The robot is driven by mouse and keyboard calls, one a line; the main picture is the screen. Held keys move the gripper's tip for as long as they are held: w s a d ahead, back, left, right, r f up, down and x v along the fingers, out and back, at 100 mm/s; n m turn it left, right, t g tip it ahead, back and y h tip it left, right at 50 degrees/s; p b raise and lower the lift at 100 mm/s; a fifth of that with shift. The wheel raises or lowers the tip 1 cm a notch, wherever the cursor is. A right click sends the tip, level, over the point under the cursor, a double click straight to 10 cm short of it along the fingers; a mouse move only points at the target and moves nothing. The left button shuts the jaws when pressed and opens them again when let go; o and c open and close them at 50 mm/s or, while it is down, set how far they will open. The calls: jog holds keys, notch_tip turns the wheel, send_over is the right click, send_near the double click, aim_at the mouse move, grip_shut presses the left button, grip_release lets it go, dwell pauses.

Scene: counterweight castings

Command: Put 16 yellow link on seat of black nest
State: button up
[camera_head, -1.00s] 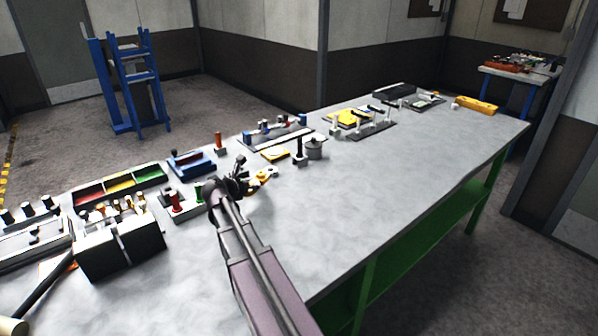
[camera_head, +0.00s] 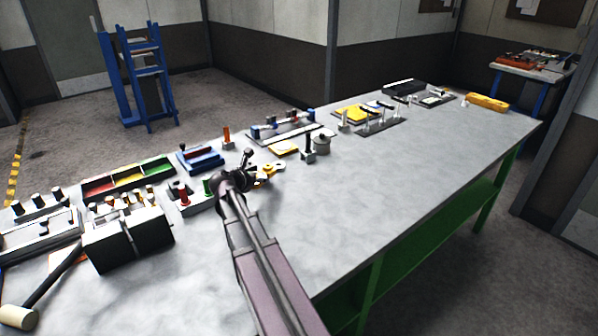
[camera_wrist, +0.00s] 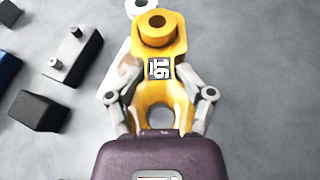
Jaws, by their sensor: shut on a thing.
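The yellow link (camera_wrist: 160,92) lies between the fingers of my gripper (camera_wrist: 158,108) in the wrist view, and the jaws are shut on it. It has a raised round boss with a hole at its far end, a second hole near my palm and a label that reads 16. In the head view, yellow (camera_head: 268,170) shows just beyond my gripper (camera_head: 247,172), over or on the grey table. I cannot tell whether the link touches the table. A white piece (camera_wrist: 112,82) shows partly behind the link. I cannot surely pick out the black nest.
In the wrist view, a dark block with a grey top (camera_wrist: 75,55) and a plain black block (camera_wrist: 38,110) lie left of the link. In the head view, a grey cylinder (camera_head: 322,145) stands to the right. The table's (camera_head: 400,185) near right part is clear.

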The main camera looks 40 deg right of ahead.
jog(key=d, duration=0.5)
jog(key=d+f+b, duration=0.1)
jog(key=d, duration=0.9)
jog(key=shift+w+d+f, duration=0.2)
jog(key=shift+d, duration=0.05)
jog(key=shift+f+b, duration=0.1)
jog(key=shift+b, duration=0.2)
jog(key=shift+f+b, duration=1.7)
jog(key=o, duration=1.2)
